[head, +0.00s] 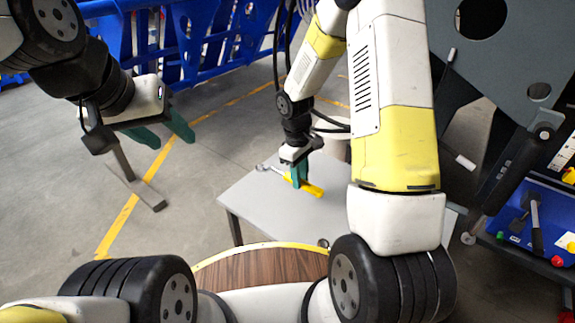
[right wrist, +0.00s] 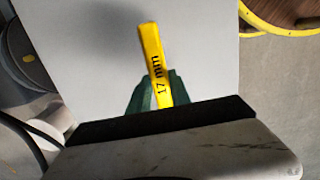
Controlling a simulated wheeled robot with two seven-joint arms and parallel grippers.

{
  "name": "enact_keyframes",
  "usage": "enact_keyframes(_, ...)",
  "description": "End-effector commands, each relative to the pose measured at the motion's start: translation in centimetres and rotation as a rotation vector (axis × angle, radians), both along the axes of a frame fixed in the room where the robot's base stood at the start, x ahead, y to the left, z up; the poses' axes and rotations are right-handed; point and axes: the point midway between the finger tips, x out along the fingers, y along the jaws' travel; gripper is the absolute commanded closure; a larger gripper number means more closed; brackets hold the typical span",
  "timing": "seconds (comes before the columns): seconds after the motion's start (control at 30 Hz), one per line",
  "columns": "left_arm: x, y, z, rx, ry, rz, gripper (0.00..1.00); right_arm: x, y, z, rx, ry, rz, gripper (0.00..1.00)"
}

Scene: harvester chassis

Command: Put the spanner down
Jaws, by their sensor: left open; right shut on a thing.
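The spanner (head: 313,189) has a yellow handle and a grey metal end that points to the left in the head view. My right gripper (head: 299,183) is shut on it, over the light grey table (head: 255,205). In the right wrist view the yellow handle (right wrist: 152,55) shows the marking "17 mm" and stands out from between the green fingers (right wrist: 157,92). I cannot tell whether the spanner touches the tabletop. My left gripper (head: 166,134) is open and empty, above the floor to the left of the table.
A round wood-topped piece with a yellow rim (head: 262,268) is in front of the table. Blue racks (head: 200,45) stand at the back. A grey machine panel (head: 500,60) and a blue tool bench (head: 530,225) are at the right. Most of the tabletop is bare.

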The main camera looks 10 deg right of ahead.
Motion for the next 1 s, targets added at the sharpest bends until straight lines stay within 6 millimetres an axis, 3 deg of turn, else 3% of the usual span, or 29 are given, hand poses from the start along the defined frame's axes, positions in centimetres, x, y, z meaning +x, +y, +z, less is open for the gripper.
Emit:
enact_keyframes(0.3,0.0,0.0,0.0,0.000,0.000,0.000,0.51,2.0,1.6,-0.5,0.000,0.001,-0.001,1.00)
enact_keyframes(0.5,0.0,0.0,0.0,0.000,0.000,0.000,0.51,1.8,1.5,-3.5,0.000,0.001,0.000,1.00)
enact_keyframes(0.87,0.0,0.0,0.0,0.000,0.000,0.000,0.51,1.9,1.4,-4.0,0.000,0.000,-0.001,1.00)
enact_keyframes(0.9,0.0,0.0,0.0,0.000,0.000,0.000,0.51,1.9,1.4,-4.0,0.000,0.000,-0.001,0.70)
enact_keyframes(1.0,0.0,0.0,0.0,0.000,0.000,0.000,0.51,1.9,1.4,-4.0,0.000,0.000,-0.001,0.54)
